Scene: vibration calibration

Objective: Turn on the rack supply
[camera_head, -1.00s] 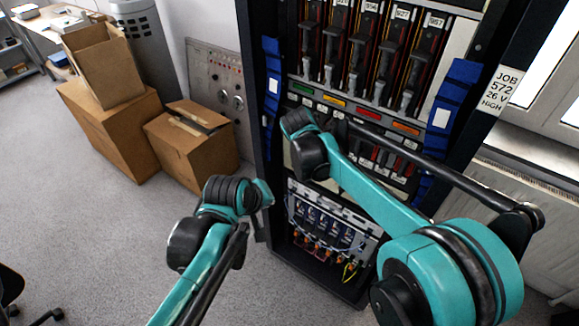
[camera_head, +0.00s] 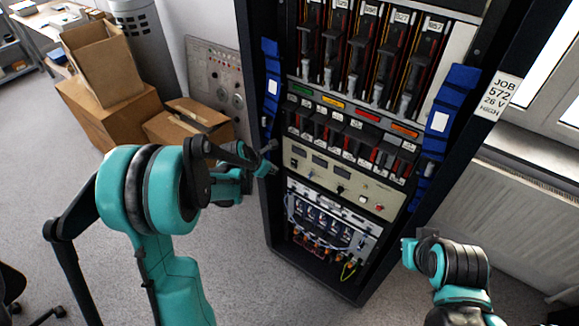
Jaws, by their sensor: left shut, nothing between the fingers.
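The tall black rack (camera_head: 262,205) stands in the middle of the head view. Its rack supply is a cream panel (camera_head: 330,180) with dark displays, black knobs, a pale switch-like part and a small red part (camera_head: 379,208) at its lower right. Whether it is powered cannot be told. My left gripper (camera_head: 268,158) is shut and empty at the rack's left edge, left of the supply panel. Its fingertips are small and partly lost against the dark frame. My right arm shows at the lower right, but its gripper cannot be made out.
A sign (camera_head: 497,93) reading JOB 572, 26 V HIGH hangs on the rack's right post. Several slotted modules (camera_head: 370,50) sit above the supply, and a wired unit (camera_head: 330,222) sits below it. Cardboard boxes (camera_head: 105,105) stand left; a radiator (camera_head: 520,200) is right.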

